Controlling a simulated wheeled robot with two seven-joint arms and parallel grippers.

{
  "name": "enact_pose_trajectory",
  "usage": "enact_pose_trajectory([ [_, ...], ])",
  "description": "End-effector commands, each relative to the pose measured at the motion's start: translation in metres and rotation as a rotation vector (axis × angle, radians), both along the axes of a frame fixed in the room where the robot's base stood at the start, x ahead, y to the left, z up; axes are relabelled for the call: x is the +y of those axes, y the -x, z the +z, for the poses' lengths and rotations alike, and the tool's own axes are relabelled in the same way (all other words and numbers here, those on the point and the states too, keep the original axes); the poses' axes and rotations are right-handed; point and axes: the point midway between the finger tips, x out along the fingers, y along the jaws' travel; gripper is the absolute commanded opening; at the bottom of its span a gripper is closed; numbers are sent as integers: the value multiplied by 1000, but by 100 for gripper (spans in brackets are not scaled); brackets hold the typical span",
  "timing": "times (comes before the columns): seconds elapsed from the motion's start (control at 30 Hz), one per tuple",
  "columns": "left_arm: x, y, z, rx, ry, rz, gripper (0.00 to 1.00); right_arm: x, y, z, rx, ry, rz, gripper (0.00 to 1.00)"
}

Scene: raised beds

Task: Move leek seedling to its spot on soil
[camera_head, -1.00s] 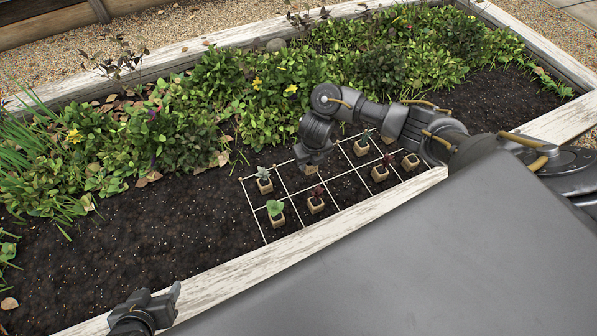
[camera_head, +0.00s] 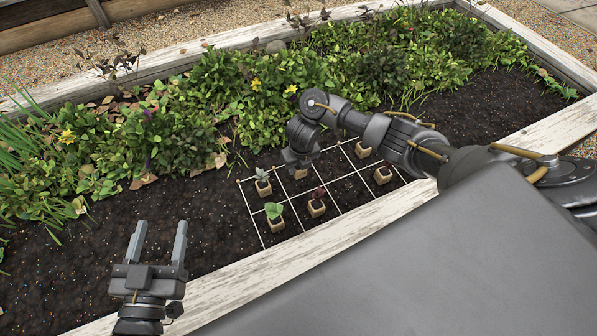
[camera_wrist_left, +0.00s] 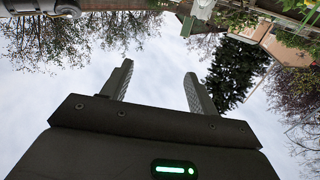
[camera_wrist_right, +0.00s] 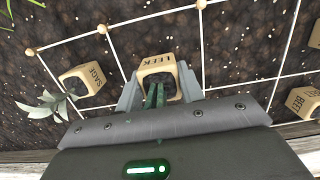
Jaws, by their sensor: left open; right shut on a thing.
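The leek seedling is a tan cube pot marked LEEK (camera_wrist_right: 160,66) with upright green leaves (camera_wrist_right: 155,96) in the right wrist view. My right gripper (camera_head: 299,168) is shut on it, one finger on each side of the pot. In the head view the pot (camera_head: 300,174) shows just below the fingers, over a back-row cell of the white string grid (camera_head: 328,188), right of the sage pot (camera_head: 262,187). I cannot tell whether its base touches the soil. My left gripper (camera_head: 160,232) is open and empty, raised over the bed's near edge at left.
The sage pot also shows close left of the leek in the right wrist view (camera_wrist_right: 86,86). A green seedling (camera_head: 274,214) and a dark-red seedling (camera_head: 316,206) stand in the front row. More pots stand to the right. Dense plants (camera_head: 200,140) fill the back. Bare soil lies at left.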

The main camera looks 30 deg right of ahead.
Motion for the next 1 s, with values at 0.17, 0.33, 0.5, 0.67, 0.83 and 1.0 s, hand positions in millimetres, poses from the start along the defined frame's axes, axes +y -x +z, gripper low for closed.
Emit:
enact_pose_trajectory([
  [0.17, -15, 10, 31, -213, 111, -59, 59, 2, -1, -19, 2, -1, -1, 15],
  [0.33, -8, 13, 54, -379, 199, -48, 59, 1, -1, -31, 1, 0, -1, 15],
  [0.5, -2, 14, 64, -444, 231, -35, 59, 1, -1, -34, 1, -1, 0, 15],
  [0.67, -2, 14, 65, -445, 232, -34, 59, 1, -1, -33, 1, 0, 0, 15],
  [0.83, 0, 14, 65, -462, 241, -31, 59, 1, -1, -35, 1, 0, 0, 15],
  [1.0, 1, 14, 68, -476, 247, -28, 59, 1, -1, -36, 1, 0, 0, 51],
])
